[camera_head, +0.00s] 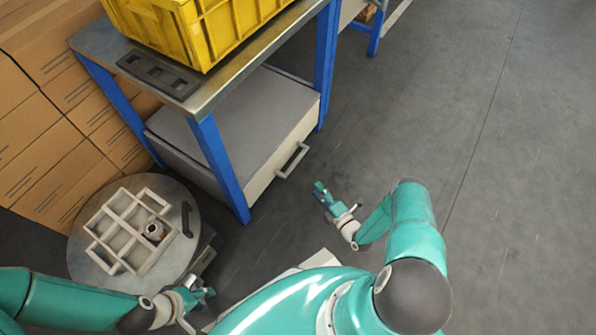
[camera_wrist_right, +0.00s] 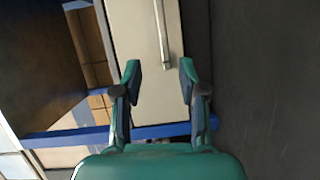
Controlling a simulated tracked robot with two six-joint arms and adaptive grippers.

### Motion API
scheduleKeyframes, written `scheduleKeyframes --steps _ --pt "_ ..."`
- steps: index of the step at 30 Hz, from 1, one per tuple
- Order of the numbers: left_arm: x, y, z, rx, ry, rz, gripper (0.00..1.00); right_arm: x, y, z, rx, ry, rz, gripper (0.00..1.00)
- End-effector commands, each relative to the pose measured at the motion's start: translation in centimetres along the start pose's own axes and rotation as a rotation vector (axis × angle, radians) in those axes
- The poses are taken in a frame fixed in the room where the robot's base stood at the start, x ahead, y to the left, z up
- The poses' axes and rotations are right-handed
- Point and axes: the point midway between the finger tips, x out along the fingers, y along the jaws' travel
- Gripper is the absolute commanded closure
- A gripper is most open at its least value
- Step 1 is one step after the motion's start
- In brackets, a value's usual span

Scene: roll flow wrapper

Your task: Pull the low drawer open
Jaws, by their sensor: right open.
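The low drawer (camera_head: 272,178) is a pale grey box under the blue-legged table, and it looks shut. Its grey bar handle (camera_head: 293,160) is on the front face. In the right wrist view the drawer front (camera_wrist_right: 140,45) and the handle (camera_wrist_right: 162,35) show ahead of the fingers. My right gripper (camera_head: 322,196) is open and empty, in front of the drawer and apart from the handle; its two fingers (camera_wrist_right: 160,72) frame the space below the handle's end. My left gripper (camera_head: 208,294) is at lower left, near the round table; its fingers are too small to judge.
The table (camera_head: 235,85) carries a yellow crate (camera_head: 205,30) and a dark slotted block (camera_head: 158,75). A round stand (camera_head: 85,255) holds a light divided tray (camera_head: 112,240) with a small metal part. Cardboard boxes (camera_head: 60,130) stand at left. The floor right of the drawer is clear.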

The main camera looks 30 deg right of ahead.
Motion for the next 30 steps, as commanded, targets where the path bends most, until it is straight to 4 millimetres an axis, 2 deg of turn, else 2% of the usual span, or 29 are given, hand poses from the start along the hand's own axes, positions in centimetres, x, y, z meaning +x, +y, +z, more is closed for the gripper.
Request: scheduleKeyframes --steps 1,5,10,14,24,30 --pt "1.1 -0.4 0.0 0.000 0.001 0.000 0.60 -0.5 -1.3 0.4 -0.036 -0.006 0.023 0.58" --pt "1.5 -0.6 0.0 0.000 0.001 0.000 0.60 -0.8 -1.6 0.6 -0.092 -0.008 0.055 0.58" --pt "1.9 -0.7 0.0 0.000 0.001 0.000 0.60 0.7 -1.4 0.6 -0.101 -0.005 0.060 0.58" --pt "2.7 -1.0 0.0 0.000 0.001 0.000 0.60 3.0 -1.4 0.5 -0.100 -0.003 0.059 0.58" --pt "5.3 -1.9 -0.1 0.000 0.000 0.000 0.60 10.4 -1.0 0.6 -0.100 -0.004 0.059 0.58" --pt "6.5 -2.4 -0.1 0.000 0.000 0.000 0.60 13.8 -0.8 0.7 -0.097 -0.008 0.057 0.58"
